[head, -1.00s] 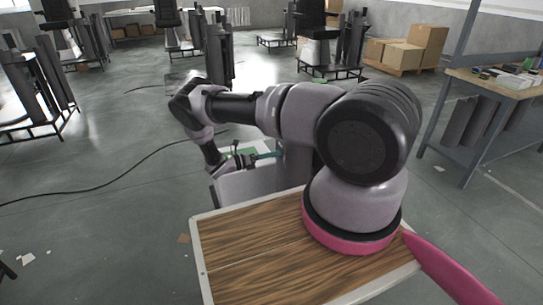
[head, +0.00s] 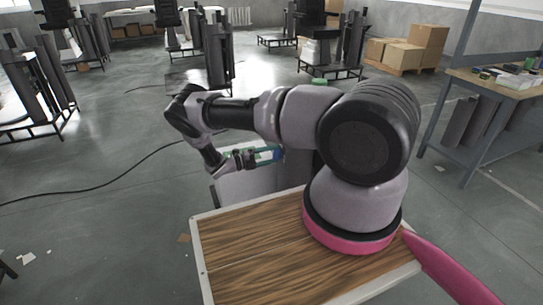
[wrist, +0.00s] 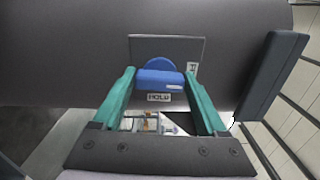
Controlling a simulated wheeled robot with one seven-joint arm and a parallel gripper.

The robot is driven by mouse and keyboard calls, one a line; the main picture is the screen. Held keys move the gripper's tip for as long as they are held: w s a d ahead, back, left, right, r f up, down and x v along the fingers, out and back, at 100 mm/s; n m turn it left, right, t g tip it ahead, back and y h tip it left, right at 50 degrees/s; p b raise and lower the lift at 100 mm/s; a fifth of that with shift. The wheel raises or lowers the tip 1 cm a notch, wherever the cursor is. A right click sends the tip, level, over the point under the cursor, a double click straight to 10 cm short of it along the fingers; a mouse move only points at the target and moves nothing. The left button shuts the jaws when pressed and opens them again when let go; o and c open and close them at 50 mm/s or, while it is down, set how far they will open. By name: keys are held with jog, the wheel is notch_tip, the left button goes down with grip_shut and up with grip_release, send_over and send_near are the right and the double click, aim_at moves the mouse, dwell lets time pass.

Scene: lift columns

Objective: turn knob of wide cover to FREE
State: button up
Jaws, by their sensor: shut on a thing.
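The knob (wrist: 160,79) is blue, with a raised bar across a round base, and sits on a grey plate (wrist: 142,47) on the dark cover (wrist: 60,60) in the wrist view. My gripper (wrist: 161,76) has its two teal fingers at the bar's two ends, shut on it. A label reading HOLD (wrist: 158,97) lies just below the bar. A second label (wrist: 192,66) is at the plate's right, mostly hidden by the right finger. In the head view my gripper (head: 268,155) is small and low behind my arm; the knob cannot be made out there.
A dark block (wrist: 272,76) stands out right of the gripper in the wrist view. In the head view, a workbench (head: 500,82) stands at right, cardboard boxes (head: 405,52) behind, and a black cable (head: 100,185) crosses the open floor at left.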

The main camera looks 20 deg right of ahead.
jog(key=shift+n, duration=0.5)
jog(key=o, duration=1.3)
jog(key=shift+a, duration=0.1)
jog(key=a, duration=1)
jog(key=shift+a, duration=0.35)
